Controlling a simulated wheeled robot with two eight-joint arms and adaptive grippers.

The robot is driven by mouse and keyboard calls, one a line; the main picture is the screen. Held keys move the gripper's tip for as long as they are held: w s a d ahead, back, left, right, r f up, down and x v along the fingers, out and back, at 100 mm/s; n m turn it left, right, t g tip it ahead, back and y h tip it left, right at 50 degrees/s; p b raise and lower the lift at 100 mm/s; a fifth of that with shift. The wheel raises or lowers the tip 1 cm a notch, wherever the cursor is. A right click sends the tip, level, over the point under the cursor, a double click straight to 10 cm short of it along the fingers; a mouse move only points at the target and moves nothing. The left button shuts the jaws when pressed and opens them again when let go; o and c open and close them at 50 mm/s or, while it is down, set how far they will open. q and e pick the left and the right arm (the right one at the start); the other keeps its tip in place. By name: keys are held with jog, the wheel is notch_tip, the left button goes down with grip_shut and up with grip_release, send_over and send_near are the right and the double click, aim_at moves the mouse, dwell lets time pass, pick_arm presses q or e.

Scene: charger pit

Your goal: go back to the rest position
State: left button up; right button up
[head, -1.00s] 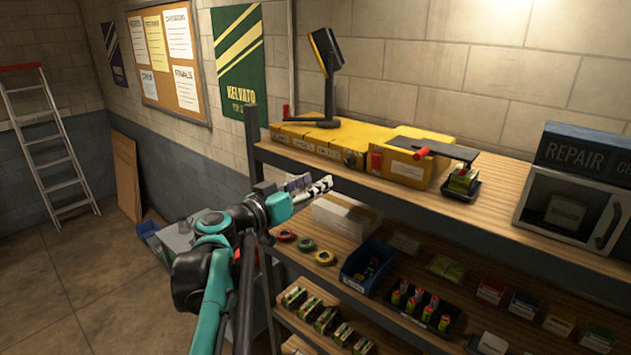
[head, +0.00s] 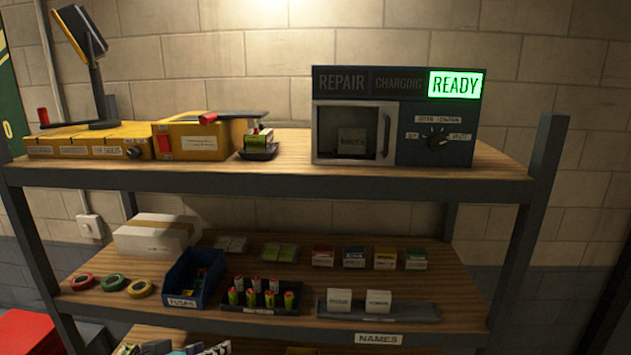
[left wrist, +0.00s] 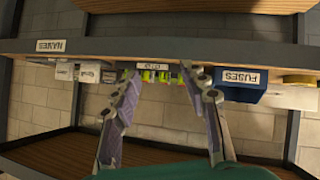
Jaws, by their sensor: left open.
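My left gripper (head: 190,348) shows only in part at the bottom left edge of the head view, in front of the lower shelf. In the left wrist view its two fingers (left wrist: 160,88) are spread apart with nothing between them. Beyond them is a shelf edge with a row of green batteries (left wrist: 160,76), apart from the fingers as far as I can tell. My right gripper is in neither view.
The shelf rack (head: 270,180) fills the head view. On its top are a charger box (head: 435,150) with a lit green READY sign, yellow cases (head: 90,142) and a monitor on a stand (head: 90,60). A blue fuse bin (head: 190,285) and batteries (head: 262,292) sit below.

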pick_arm(q)
jog(key=s+d+f+g+y+b, duration=0.1)
jog(key=s+f+b, duration=0.2)
jog(key=f, duration=0.7)
jog(key=s+d+f+g+y+b, duration=0.1)
jog(key=s+f+b, duration=0.3)
jog(key=f+b, duration=0.3)
jog(key=s+d+f+g+y+b, duration=0.1)
jog(key=s+f+b, duration=0.2)
jog(key=f, duration=0.9)
jog(key=shift+s+d+f+g+y+b, duration=0.15)
jog(key=shift+s+f+g+y+b, duration=0.2)
jog(key=shift+b, duration=0.55)
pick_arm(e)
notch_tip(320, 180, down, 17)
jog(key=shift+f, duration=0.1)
pick_arm(q)
jog(key=shift+f, duration=0.1)
